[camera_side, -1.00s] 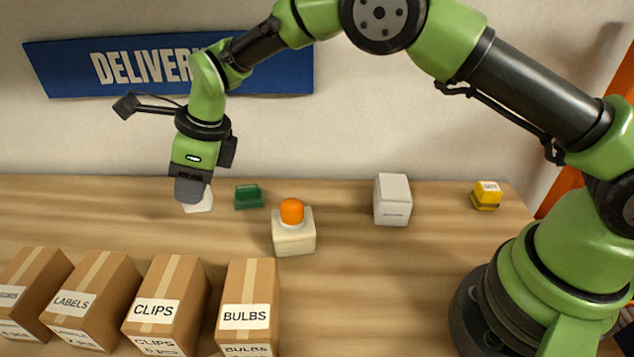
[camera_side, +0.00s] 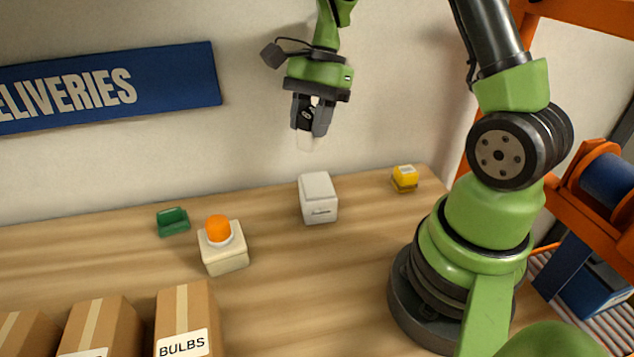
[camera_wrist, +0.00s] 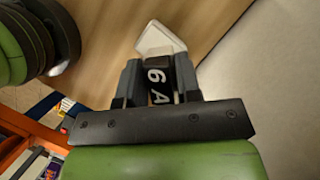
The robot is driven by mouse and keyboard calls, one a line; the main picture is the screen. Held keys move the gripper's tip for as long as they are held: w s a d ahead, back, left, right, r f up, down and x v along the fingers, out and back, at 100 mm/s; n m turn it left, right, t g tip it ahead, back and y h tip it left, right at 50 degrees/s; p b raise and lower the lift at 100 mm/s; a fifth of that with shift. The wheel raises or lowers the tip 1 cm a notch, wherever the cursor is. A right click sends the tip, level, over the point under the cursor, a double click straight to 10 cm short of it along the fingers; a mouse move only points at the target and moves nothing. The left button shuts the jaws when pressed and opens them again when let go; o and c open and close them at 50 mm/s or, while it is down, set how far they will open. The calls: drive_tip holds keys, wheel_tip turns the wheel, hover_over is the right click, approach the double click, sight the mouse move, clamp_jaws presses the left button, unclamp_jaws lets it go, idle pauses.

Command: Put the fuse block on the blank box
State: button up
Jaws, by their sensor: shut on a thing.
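The fuse block (camera_side: 305,143) is held in my gripper (camera_side: 309,133); its pale lower end shows below the fingers in the side view. In the wrist view its black face with "6 A" (camera_wrist: 159,82) sits between the two fingers. A pale shape shows beyond the fingertips there; I cannot tell how much of it is the block. The blank box (camera_side: 318,198), white-grey with a small dark mark on its front, stands on the bench. My gripper is above it in the side view, with a gap between the held block and the box top.
A cream box with an orange dome (camera_side: 222,247) stands left of the blank box. A green holder (camera_side: 173,222) is farther left, and a yellow block (camera_side: 405,179) is to the right. Cardboard boxes (camera_side: 186,315) line the front left. Bare wood surrounds the blank box.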

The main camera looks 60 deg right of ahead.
drive_tip(key=shift+s+d+f, duration=0.1)
drive_tip(key=shift+s+f, duration=0.05)
drive_tip(key=shift+f, duration=1.15)
drive_tip(key=shift+s+d+f, duration=0.1)
drive_tip(key=shift+s+f, duration=0.1)
drive_tip(key=shift+f, duration=1.1)
drive_tip(key=shift+s+d+f, duration=0.1)
drive_tip(key=shift+s+f, duration=0.05)
drive_tip(key=shift+f, duration=1.15)
drive_tip(key=shift+f, duration=0.15)
drive_tip(key=o, duration=1)
drive_tip(key=shift+c, duration=0.2)
drive_tip(key=v, duration=0.7)
drive_tip(key=shift+r, duration=0.45)
